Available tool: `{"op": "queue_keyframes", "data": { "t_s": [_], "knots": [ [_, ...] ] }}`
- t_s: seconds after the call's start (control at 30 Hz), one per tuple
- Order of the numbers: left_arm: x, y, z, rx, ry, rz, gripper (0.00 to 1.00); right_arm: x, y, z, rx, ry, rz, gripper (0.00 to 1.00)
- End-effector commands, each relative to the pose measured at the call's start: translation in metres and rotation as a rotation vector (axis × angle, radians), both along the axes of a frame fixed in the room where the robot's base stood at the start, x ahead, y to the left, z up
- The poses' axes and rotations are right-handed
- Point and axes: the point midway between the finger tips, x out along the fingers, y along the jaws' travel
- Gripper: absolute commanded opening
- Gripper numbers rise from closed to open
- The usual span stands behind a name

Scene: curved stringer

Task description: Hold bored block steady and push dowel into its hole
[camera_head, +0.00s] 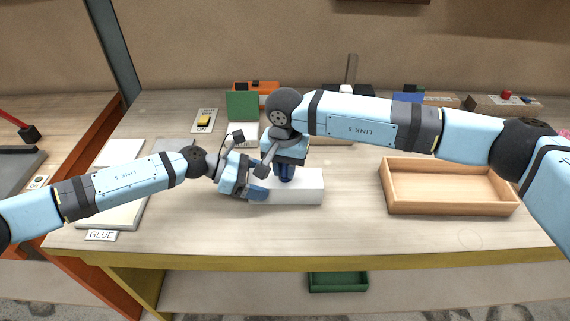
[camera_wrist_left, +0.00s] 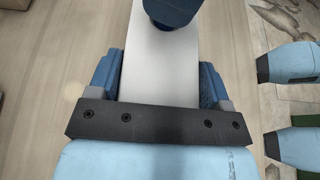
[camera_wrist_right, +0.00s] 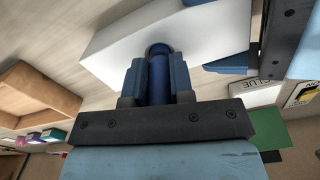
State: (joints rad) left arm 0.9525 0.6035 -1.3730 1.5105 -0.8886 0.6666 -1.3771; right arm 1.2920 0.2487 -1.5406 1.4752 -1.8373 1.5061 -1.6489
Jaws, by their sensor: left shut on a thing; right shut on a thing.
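A white block (camera_head: 308,187) lies on the workbench in the middle of the head view. My left gripper (camera_head: 259,186) is shut on its left end; in the left wrist view the blue fingers press both sides of the block (camera_wrist_left: 160,75). My right gripper (camera_head: 285,173) points down over the block, shut on a dark blue dowel (camera_wrist_right: 158,78). In the right wrist view the dowel's far end meets the white block at a dark round edge. I cannot tell how deep it sits in the hole. My right gripper hides the dowel in the head view.
An empty wooden tray (camera_head: 450,205) stands to the right. A green panel (camera_head: 242,105) and an orange box (camera_head: 262,88) stand behind. Pale boards and a GLUE label (camera_head: 101,235) lie at the left. The bench front between block and tray is clear.

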Motion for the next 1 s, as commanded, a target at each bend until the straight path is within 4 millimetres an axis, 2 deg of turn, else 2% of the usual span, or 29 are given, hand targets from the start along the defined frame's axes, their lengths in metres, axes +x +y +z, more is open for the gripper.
{"op": "queue_keyframes", "data": {
  "t_s": [0.27, 0.3, 0.4, 0.67, 0.77, 0.87, 1.0],
  "knots": [
    [0.000, 0.000, 0.000, 0.000, 0.000, 0.000, 0.38, 0.000, 0.000, -0.007, -0.001, 0.000, 0.000, 0.00],
    [0.000, 0.000, 0.000, 0.000, 0.000, 0.000, 0.38, 0.000, 0.000, -0.007, -0.001, 0.000, 0.000, 0.31],
    [0.000, 0.000, 0.000, 0.000, 0.000, 0.000, 0.38, 0.000, 0.000, -0.007, -0.001, 0.000, 0.000, 0.52],
    [0.000, 0.000, 0.000, 0.000, 0.000, 0.000, 0.38, 0.000, 0.000, -0.006, -0.001, 0.000, 0.000, 0.52],
    [0.000, 0.000, 0.000, 0.000, 0.000, 0.000, 0.38, 0.000, 0.000, 0.000, 0.000, -0.001, 0.000, 0.52],
    [0.000, 0.000, 0.000, 0.000, 0.000, 0.000, 0.38, 0.001, 0.000, 0.014, -0.001, -0.003, 0.001, 0.52],
    [0.000, 0.000, 0.000, 0.000, 0.000, 0.001, 0.38, 0.001, 0.000, 0.043, 0.000, -0.004, 0.001, 0.52]
  ]
}}
